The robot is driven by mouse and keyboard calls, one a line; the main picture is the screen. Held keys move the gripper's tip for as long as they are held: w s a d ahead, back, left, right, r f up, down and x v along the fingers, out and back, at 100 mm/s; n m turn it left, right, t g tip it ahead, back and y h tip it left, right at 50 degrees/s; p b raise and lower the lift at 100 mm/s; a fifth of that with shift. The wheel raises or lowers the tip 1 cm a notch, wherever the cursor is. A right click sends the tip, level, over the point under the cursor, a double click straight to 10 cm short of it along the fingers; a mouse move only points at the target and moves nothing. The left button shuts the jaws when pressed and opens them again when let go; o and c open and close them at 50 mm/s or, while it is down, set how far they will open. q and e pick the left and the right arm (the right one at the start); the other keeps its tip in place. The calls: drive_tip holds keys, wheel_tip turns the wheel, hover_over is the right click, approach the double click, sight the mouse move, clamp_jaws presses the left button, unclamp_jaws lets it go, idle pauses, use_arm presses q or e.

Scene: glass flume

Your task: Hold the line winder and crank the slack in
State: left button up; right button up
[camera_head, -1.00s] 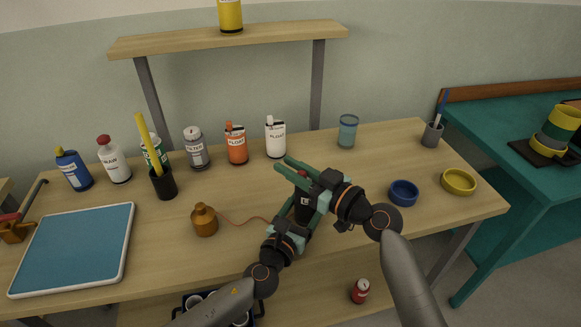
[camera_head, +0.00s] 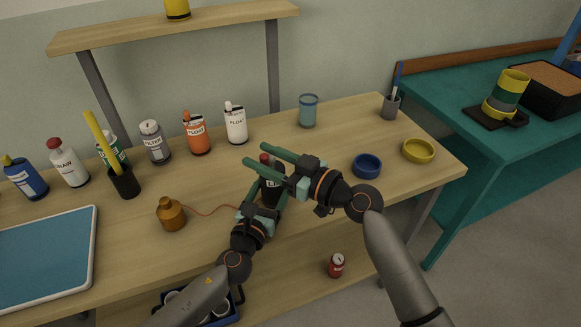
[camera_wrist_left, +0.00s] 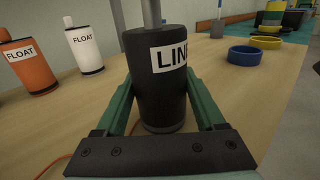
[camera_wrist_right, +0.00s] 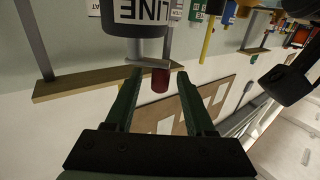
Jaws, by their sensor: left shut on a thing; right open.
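The line winder (camera_head: 270,192) is a black upright cylinder with a white LINE label, standing at the bench's front part. My left gripper (camera_wrist_left: 160,95) is shut around its body from the front. On top it has a grey shaft and crank arm (camera_wrist_right: 148,63) with a red knob (camera_wrist_right: 160,80). My right gripper (camera_head: 255,155) is open at the winder's top. In the right wrist view the knob shows between its fingertips; I cannot tell whether they touch. A thin red line (camera_head: 205,210) runs over the bench from a brown weight-like bottle (camera_head: 171,215) towards the winder.
Several bottles, among them an orange FLOAT (camera_head: 197,136) and a white FLOAT (camera_head: 236,124), stand along the back. A blue ring dish (camera_head: 367,166) and a yellow one (camera_head: 418,151) lie to the right. A blue tray (camera_head: 45,250) lies left. A shelf (camera_head: 200,22) rises behind.

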drive_tip(key=v, duration=0.9)
